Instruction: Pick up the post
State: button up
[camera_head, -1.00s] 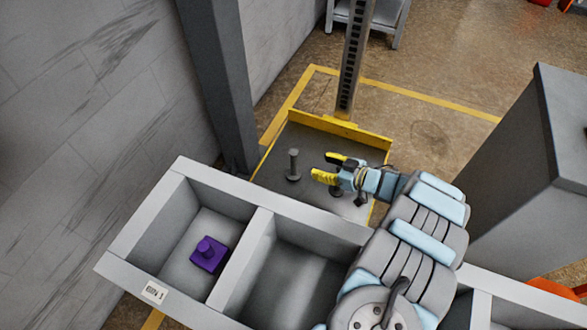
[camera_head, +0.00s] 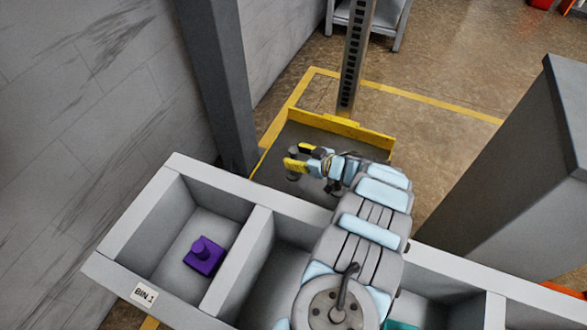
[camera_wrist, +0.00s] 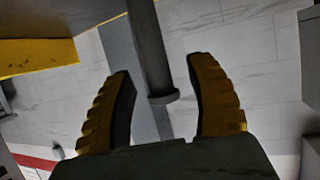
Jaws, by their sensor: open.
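The grey post (camera_head: 293,178) stands on the yellow-edged tray (camera_head: 335,122). My gripper (camera_head: 298,156) is over it with yellow fingers spread, hiding most of the post in the head view. In the wrist view the post's shaft (camera_wrist: 149,45) comes down from the top of the picture to a small flange (camera_wrist: 163,97). It lies between my two open fingers (camera_wrist: 158,68), with a gap on each side. A second dark post-like piece (camera_head: 332,187) is partly hidden under my gripper.
A grey divided bin (camera_head: 260,225) labelled BIN 1 stands in front of the tray, with a purple block (camera_head: 205,255) in its left compartment. A grey column (camera_head: 215,80) rises at the left. A tall grey cabinet (camera_head: 500,180) stands at the right.

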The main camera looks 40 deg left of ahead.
jog(key=shift+a+f, duration=0.2)
jog(key=shift+a, duration=0.35)
jog(key=shift+d, duration=0.1)
grip_shut()
jog(key=shift+r, duration=0.1)
